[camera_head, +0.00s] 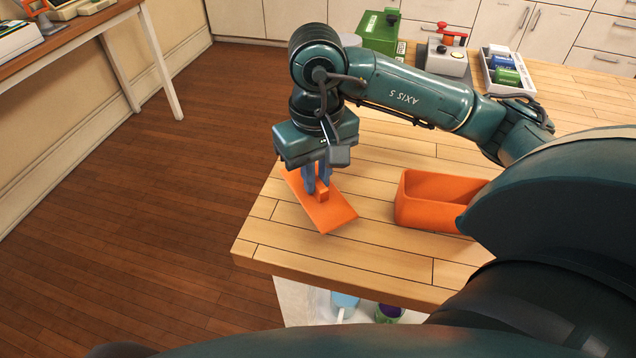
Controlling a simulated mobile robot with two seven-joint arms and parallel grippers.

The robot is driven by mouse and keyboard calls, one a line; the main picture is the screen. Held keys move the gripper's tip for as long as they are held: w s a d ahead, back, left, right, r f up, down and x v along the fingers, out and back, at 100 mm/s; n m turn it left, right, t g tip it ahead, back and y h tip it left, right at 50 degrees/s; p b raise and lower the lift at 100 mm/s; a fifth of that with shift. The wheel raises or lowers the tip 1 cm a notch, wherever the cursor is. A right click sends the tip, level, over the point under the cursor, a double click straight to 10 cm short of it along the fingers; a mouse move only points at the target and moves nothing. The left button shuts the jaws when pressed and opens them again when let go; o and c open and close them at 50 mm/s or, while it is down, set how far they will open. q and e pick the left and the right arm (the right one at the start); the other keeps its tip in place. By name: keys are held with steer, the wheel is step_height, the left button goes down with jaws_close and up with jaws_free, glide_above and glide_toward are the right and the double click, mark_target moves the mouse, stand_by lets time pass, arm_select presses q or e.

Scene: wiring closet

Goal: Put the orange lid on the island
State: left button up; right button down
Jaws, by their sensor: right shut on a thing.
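The orange lid (333,212) is a flat rectangle with a small raised block handle, at the left end of the wooden island top (400,262). My right gripper (316,188) points down and is shut on the lid's handle. The lid is at or just above the wood; I cannot tell whether it touches. The open orange box (432,212) stands on the island to the right of the lid, partly hidden by my right arm. My left gripper is not in view.
At the back of the island are a green box (381,34), a grey device with a red handle (447,55) and a white tray (514,89) with small items. A side table (80,36) stands at the upper left. Bare wood lies between lid and box.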

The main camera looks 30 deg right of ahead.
mark_target(317, 180)
step_height(317, 180, down, 3)
steer(key=shift+r, duration=0.15)
steer(key=shift+f+b, duration=0.25)
steer(key=shift+b, duration=0.1)
steer(key=c, duration=1.4)
jaws_free()
steer(key=shift+r, duration=0.1)
steer(key=shift+c, duration=0.2)
step_height(317, 180, up, 12)
steer(key=p, duration=0.1)
steer(key=shift+r+p, duration=0.2)
steer(key=shift+p, duration=0.15)
